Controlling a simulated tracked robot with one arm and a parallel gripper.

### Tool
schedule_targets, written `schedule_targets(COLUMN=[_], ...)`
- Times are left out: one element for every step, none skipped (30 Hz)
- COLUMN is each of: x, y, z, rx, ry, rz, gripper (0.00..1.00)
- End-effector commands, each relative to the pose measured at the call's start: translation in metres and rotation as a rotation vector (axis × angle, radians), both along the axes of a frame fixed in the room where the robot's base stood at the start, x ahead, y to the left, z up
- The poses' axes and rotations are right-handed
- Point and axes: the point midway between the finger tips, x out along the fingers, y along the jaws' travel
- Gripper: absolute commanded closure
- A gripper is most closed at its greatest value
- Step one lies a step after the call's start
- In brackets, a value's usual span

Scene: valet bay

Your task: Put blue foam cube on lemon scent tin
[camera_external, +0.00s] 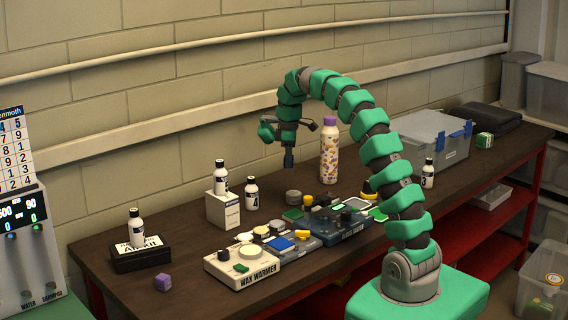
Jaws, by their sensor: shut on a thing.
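My gripper (289,150) hangs above the middle of the table, pointing down. It is shut on a small dark blue-grey thing, which looks like the blue foam cube (289,160), though it is small and dark here. It is held in the air, apart from everything below. A low round grey tin (293,197) stands on the table under and slightly right of my gripper. I cannot read a label, so I cannot tell if it is the lemon scent tin.
A wax warmer (240,265), a blue device (342,230) and small pads crowd the table's middle. Several black-capped bottles, including one on a white box (223,210), stand left. A patterned bottle (329,155) stands behind. A purple cube (163,282) lies front left; a grey case (425,138) stands right.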

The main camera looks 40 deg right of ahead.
Motion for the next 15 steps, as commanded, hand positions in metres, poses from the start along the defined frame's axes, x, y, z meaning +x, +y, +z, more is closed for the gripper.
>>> schedule_targets(x=[-0.001, -0.001, -0.001, -0.001, -0.002, -0.002, -0.002, -0.002, -0.002, -0.002, -0.003, -0.003, -0.002, -0.003, -0.003], y=[-0.009, -0.013, -0.017, -0.019, -0.021, -0.022, -0.023, -0.023, -0.023, -0.023, -0.023, -0.023, -0.023, -0.023, -0.023], z=[-0.002, -0.002, -0.003, -0.003, -0.004, -0.007, -0.009, -0.013, -0.018, -0.022, -0.027, -0.035, -0.04, -0.046, -0.052], rx=[0.0, 0.001, 0.0, 0.0, 0.0, 0.0, -0.001, -0.001, -0.001, 0.0, 0.0, 0.0, -0.001, 0.0, -0.001], ry=[0.0, 0.001, 0.001, 0.001, 0.003, 0.003, 0.002, 0.002, 0.004, 0.004, 0.006, 0.006, 0.005, 0.006, 0.006], rz=[0.0, 0.003, 0.006, 0.007, 0.008, 0.01, 0.01, 0.011, 0.011, 0.011, 0.01, 0.01, 0.01, 0.01, 0.01], gripper=[0.91, 0.91, 0.91, 0.91, 0.91, 0.91, 0.91, 0.91, 0.91, 0.91, 0.91, 0.91, 0.91, 0.91, 0.91])
